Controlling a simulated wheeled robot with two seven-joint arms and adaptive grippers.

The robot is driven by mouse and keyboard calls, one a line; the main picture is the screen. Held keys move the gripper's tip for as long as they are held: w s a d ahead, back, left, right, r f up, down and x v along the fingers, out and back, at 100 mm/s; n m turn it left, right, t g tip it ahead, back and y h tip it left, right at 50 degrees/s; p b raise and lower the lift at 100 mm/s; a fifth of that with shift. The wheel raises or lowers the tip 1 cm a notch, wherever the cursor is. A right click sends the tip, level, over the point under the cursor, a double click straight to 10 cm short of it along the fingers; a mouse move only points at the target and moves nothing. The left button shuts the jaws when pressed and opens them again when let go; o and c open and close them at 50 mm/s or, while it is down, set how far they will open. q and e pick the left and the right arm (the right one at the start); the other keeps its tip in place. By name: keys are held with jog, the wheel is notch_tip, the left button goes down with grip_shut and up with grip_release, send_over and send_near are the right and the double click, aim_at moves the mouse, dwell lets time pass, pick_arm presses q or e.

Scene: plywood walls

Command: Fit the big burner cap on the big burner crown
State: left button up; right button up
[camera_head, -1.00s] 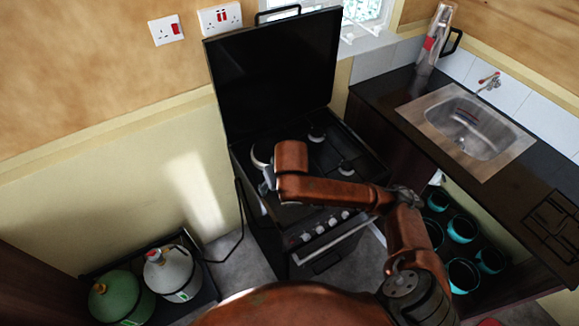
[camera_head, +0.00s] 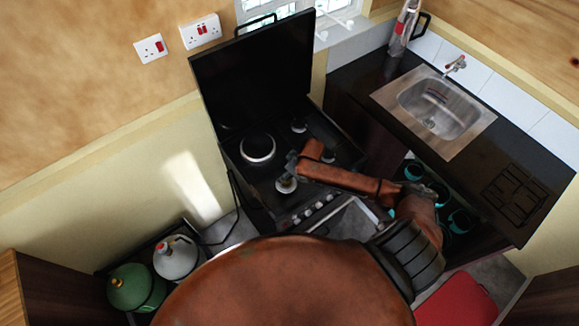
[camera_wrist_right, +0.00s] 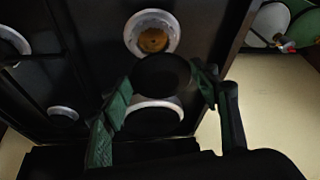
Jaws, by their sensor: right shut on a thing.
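My right gripper (camera_wrist_right: 160,90) has green finger pads shut on a dark round disc, the big burner cap (camera_wrist_right: 162,76), held above the black hob. In the head view this gripper (camera_head: 290,163) is between the left burners, and the cap cannot be made out. One burner with a pale ring and brownish centre (camera_wrist_right: 153,38) is uncovered; in the head view it is the front left burner (camera_head: 286,185). The back left burner (camera_head: 258,149) has a pale ring and dark centre. Its ring (camera_wrist_right: 158,103) is partly hidden behind the cap. I cannot tell which is the big crown. My left gripper is not in view.
The raised black lid (camera_head: 255,75) stands behind. A sink counter (camera_head: 400,90) is to the right. Gas bottles (camera_head: 136,287) stand on the floor at the left.

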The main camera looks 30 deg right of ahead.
aim_at(287, 183)
jog(key=shift+d+f, duration=0.2)
jog(key=shift+d, duration=0.1)
jog(key=shift+s, duration=0.15)
jog(key=shift+p, duration=0.6)
jog(key=shift+f+b, duration=0.75)
jog(key=shift+f, duration=1.25)
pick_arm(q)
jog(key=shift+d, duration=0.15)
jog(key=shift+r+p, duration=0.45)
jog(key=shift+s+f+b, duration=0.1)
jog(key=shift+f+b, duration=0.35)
pick_arm(e)
jog(key=shift+f, duration=1.55)
